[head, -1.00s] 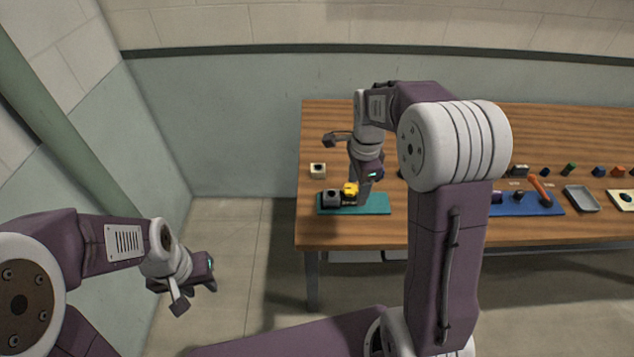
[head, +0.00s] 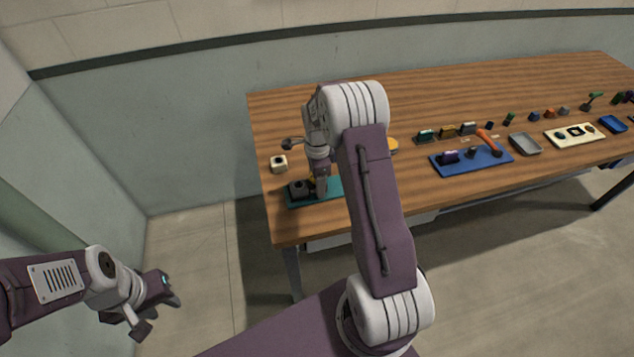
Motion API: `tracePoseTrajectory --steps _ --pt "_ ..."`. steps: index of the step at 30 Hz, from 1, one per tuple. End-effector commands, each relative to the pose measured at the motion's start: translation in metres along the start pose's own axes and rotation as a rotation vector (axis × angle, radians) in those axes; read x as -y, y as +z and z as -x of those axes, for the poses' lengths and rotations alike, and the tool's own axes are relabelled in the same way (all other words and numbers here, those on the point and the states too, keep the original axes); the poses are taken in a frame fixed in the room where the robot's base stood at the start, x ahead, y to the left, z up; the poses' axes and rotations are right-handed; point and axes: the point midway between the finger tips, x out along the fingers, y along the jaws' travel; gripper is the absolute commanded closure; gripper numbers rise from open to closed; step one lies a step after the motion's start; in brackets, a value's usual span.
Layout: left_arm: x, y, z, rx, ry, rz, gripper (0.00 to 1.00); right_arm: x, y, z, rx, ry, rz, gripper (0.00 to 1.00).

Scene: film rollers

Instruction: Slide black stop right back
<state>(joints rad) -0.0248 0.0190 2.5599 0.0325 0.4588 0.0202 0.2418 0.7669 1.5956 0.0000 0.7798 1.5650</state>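A teal board (head: 333,186) lies near the left end of the wooden table. A dark block (head: 299,190) sits at the board's left end. A bit of a yellow piece (head: 313,181) shows to its right, mostly hidden by my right gripper (head: 321,193). The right gripper points down at the board beside these pieces; its fingertips are too small and covered to tell whether it touches or holds one. I cannot tell for certain which dark part is the black stop. My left gripper (head: 158,315) hangs empty off the table at lower left, its fingers apart.
A cream block (head: 279,164) stands behind the teal board. To the right are a blue board (head: 470,163) with an orange lever (head: 489,142), a grey tray (head: 525,144), a cream board (head: 574,135) and several small coloured pieces. The table's back strip is clear.

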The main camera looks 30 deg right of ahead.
Motion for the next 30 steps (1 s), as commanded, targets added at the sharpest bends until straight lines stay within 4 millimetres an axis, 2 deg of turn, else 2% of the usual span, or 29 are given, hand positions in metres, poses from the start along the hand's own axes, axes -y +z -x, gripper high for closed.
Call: tracePoseTrajectory --steps 3,9,11,15,16,23,30 --pt "0.0 0.0 0.0 0.0 0.0 0.0 0.64 0.0 0.0 -0.006 0.0 0.001 0.0 0.42" --pt "0.0 0.0 0.0 0.0 0.0 0.0 0.64 0.0 0.0 -0.006 0.0 0.0 0.0 0.42" --pt "0.0 0.0 0.0 0.0 0.0 0.0 0.64 0.0 0.0 -0.006 0.0 -0.001 0.0 0.56" --pt "0.0 0.0 0.0 0.0 0.0 0.0 0.64 0.0 0.0 -0.006 0.0 0.0 0.0 0.95" --pt "0.0 0.0 0.0 0.0 0.0 0.0 0.64 0.0 0.0 -0.006 0.0 0.0 0.0 1.0" --pt "0.0 0.0 0.002 0.0 0.0 0.0 0.64 0.0 -0.006 -0.005 0.0 0.0 -0.002 1.0" --pt "0.0 -0.001 0.014 0.0 0.0 0.0 0.64 0.001 -0.062 -0.003 -0.001 -0.001 -0.005 1.0"
